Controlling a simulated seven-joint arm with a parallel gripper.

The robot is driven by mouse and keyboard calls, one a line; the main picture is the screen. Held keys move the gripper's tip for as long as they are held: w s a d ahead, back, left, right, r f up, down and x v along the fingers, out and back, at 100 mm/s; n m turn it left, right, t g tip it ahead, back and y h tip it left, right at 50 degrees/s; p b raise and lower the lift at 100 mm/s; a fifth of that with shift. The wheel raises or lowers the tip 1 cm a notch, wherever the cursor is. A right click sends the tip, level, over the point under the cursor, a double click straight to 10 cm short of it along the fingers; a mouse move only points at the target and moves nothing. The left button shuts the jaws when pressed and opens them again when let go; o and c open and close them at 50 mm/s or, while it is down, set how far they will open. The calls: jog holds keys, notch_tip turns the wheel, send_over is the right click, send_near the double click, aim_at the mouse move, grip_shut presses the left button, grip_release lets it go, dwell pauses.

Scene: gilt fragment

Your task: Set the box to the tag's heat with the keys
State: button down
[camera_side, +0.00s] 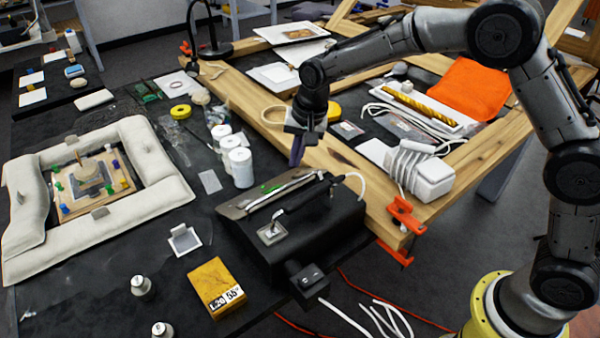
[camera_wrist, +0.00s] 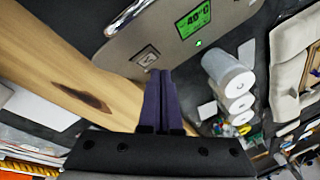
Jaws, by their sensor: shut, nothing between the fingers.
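The box (camera_side: 325,235) is black with a sloped grey panel and stands at the table's front right. In the wrist view its panel (camera_wrist: 185,50) carries a green lit display (camera_wrist: 193,19) that seems to read 40 °C, and a square key (camera_wrist: 146,56) with a dark mark. A small green light is beside the display. The tag (camera_side: 226,298) is a white label on a yellow block; it seems to read "L20 55°". My gripper (camera_side: 296,163) is shut and empty above the panel's far edge. Its purple fingertips (camera_wrist: 160,73) appear just beside the key; contact cannot be told.
White rolls (camera_side: 241,167) stand behind the box. A wooden frame (camera_side: 350,170) runs along the right, with an orange clamp (camera_side: 402,222). A padded ring (camera_side: 30,245) around a small panel lies left. A tool with a cable rests on the box top.

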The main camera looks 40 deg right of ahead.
jog(key=shift+s+f, duration=0.1)
jog(key=shift+f, duration=0.05)
jog(key=shift+s+f, duration=0.15)
jog(key=shift+f, duration=0.05)
dwell(0.3)
jog(key=shift+s+f, duration=0.2)
jog(key=shift+f, duration=0.15)
dwell(1.2)
jog(key=shift+w+r, duration=0.45)
jog(key=shift+r, duration=0.25)
jog(key=shift+s+f, duration=0.1)
jog(key=shift+f, duration=0.05)
jog(key=shift+s+f, duration=0.15)
jog(key=shift+f, duration=0.05)
jog(key=shift+s+f, duration=0.2)
jog(key=shift+f, duration=0.15)
dwell(1.3)
jog(key=shift+w+r, duration=0.45)
jog(key=shift+r, duration=0.25)
jog(key=shift+s+f, duration=0.1)
